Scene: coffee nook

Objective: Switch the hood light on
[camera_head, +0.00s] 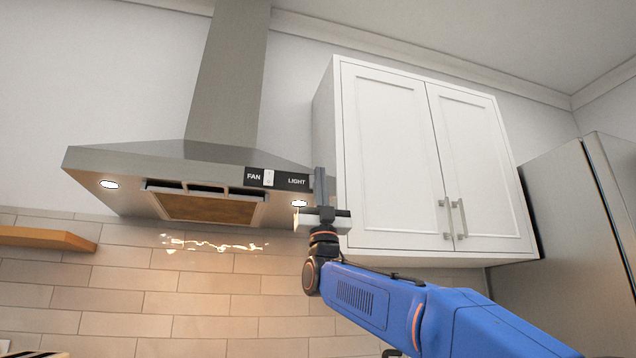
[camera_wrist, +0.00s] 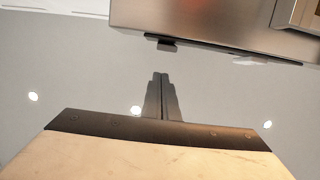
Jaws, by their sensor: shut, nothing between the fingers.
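The steel range hood (camera_head: 130,160) hangs on the wall at the left in the head view. Its dark control strip (camera_head: 290,181) reads FAN and LIGHT, with a pale switch (camera_head: 268,177) between the words. The spot right of LIGHT is hidden behind my gripper (camera_head: 319,172), so I cannot see the light switch there. My gripper points up at the strip's right end; contact cannot be told. Both hood lamps, left (camera_head: 108,184) and right (camera_head: 299,203), look bright, and the tiles below glow warm. In the wrist view, my gripper (camera_wrist: 161,76) is shut and empty, below a steel surface (camera_wrist: 200,22) with a small dark tab (camera_wrist: 167,44).
A white wall cabinet (camera_head: 435,160) with two closed doors stands close to the right of my gripper. A steel fridge (camera_head: 570,220) is at the far right. A wooden shelf (camera_head: 45,238) is at the left. The tiled wall (camera_head: 220,305) below the hood is clear.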

